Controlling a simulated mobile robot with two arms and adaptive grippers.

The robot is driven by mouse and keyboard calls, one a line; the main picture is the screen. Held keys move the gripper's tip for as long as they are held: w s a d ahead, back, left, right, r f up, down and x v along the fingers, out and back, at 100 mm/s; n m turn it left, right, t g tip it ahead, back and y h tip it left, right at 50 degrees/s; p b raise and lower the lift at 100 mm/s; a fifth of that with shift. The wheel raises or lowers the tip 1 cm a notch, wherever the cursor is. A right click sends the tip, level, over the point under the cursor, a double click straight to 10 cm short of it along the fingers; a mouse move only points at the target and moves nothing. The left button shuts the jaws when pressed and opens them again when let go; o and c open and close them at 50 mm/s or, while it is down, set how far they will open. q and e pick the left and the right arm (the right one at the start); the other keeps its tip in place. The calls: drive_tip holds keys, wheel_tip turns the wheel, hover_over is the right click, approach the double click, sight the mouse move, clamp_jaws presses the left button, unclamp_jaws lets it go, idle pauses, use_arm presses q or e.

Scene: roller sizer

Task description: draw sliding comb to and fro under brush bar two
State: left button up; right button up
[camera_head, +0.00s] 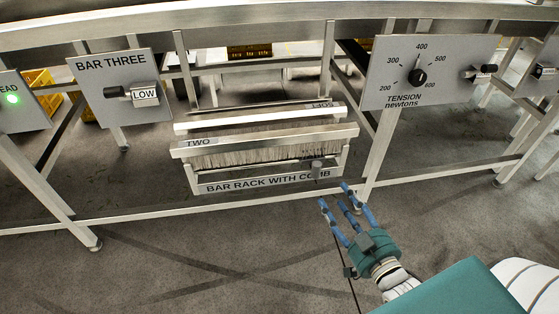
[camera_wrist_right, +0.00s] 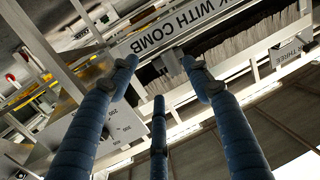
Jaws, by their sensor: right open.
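The bar rack (camera_head: 265,183), labelled "BAR RACK WITH COMB", hangs under the machine frame in the head view. Its front brush bar (camera_head: 260,141) is marked "TWO" and has pale bristles (camera_head: 250,154) hanging below it. A small grey knob (camera_head: 316,164) stands at the right end of the rack under this bar; it appears to belong to the comb, whose body I cannot make out. My right gripper (camera_head: 336,196), with blue fingers, is open and empty just below and right of the knob. In the right wrist view, its spread fingers (camera_wrist_right: 159,75) point toward the rack label (camera_wrist_right: 180,28). My left gripper is out of view.
A second brush bar (camera_head: 255,119) lies behind bar two. The tension dial panel (camera_head: 430,72) is at the right, and the "BAR THREE" panel (camera_head: 120,90) with its lever is at the left. A low frame rail (camera_head: 240,205) runs below the rack. The floor in front is clear.

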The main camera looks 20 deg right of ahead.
sight(318, 167)
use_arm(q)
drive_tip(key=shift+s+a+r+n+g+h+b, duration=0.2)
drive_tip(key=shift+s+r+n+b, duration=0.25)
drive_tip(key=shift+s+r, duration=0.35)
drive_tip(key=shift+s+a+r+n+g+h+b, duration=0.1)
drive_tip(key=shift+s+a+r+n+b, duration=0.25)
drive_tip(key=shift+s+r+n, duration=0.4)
use_arm(e)
drive_tip(key=shift+t, duration=0.5)
drive_tip(key=shift+w+r, duration=0.3)
drive_tip(key=shift+w, duration=1.6)
drive_tip(key=shift+w+r, duration=0.35)
drive_tip(key=shift+w, duration=1.55)
drive_tip(key=shift+w+r, duration=0.3)
drive_tip(key=shift+w, duration=1.6)
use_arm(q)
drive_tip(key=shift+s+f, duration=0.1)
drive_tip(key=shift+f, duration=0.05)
use_arm(e)
clamp_jaws()
